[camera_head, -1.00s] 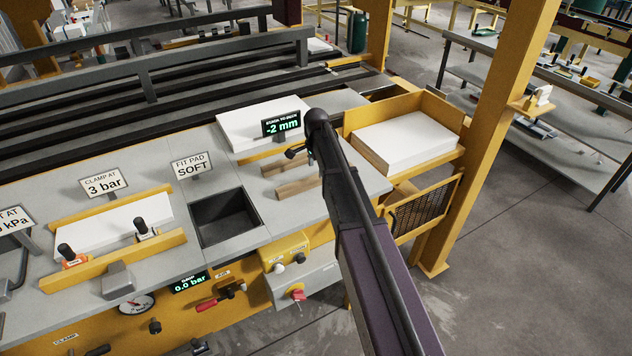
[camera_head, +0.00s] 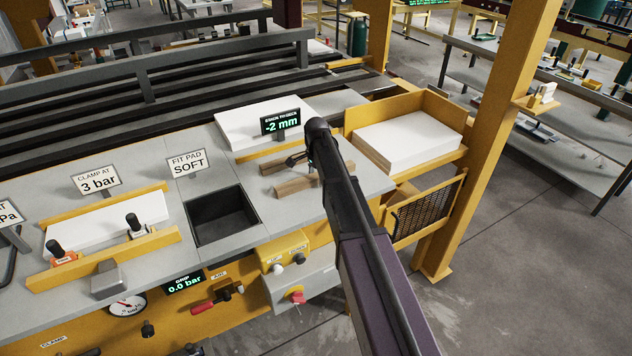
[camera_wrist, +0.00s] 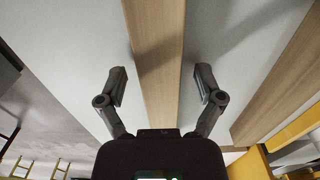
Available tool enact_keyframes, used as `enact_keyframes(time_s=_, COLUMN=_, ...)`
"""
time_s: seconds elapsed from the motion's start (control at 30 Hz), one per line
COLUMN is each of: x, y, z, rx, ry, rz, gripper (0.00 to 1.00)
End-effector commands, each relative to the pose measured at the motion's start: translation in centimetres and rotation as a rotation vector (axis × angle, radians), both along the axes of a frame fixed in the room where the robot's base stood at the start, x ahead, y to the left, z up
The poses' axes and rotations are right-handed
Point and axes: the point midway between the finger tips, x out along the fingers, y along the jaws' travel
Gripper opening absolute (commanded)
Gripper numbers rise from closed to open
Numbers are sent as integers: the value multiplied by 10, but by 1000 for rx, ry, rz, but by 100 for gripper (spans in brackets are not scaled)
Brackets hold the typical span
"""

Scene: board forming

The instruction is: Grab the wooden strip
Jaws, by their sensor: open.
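Two pale wooden strips lie side by side on the grey bench: a back strip (camera_head: 271,167) and a front strip (camera_head: 291,186). My gripper (camera_head: 304,160) is just over them, its arm hiding part of the strips' right ends. In the wrist view one strip (camera_wrist: 157,50) runs lengthwise between the two open fingers of my gripper (camera_wrist: 161,86), with a gap on each side. The other strip (camera_wrist: 277,85) lies to the right, outside the fingers. I cannot tell how far the fingertips are above the bench.
A "-2 mm" display (camera_head: 281,122) and white board stack (camera_head: 240,127) stand behind the strips. A dark square opening (camera_head: 222,215) is to the left. A yellow-edged tray (camera_head: 380,102) holding white boards (camera_head: 412,138) is to the right.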

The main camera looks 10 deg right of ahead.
Motion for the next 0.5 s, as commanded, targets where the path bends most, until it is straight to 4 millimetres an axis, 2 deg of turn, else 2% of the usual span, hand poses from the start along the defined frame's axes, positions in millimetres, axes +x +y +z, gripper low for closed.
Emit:
enact_keyframes(time_s=0.47, x=0, y=0, z=0, rx=0, ry=0, rz=0, gripper=86)
enact_keyframes(time_s=0.5, x=0, y=0, z=0, rx=0, ry=0, rz=0, gripper=80)
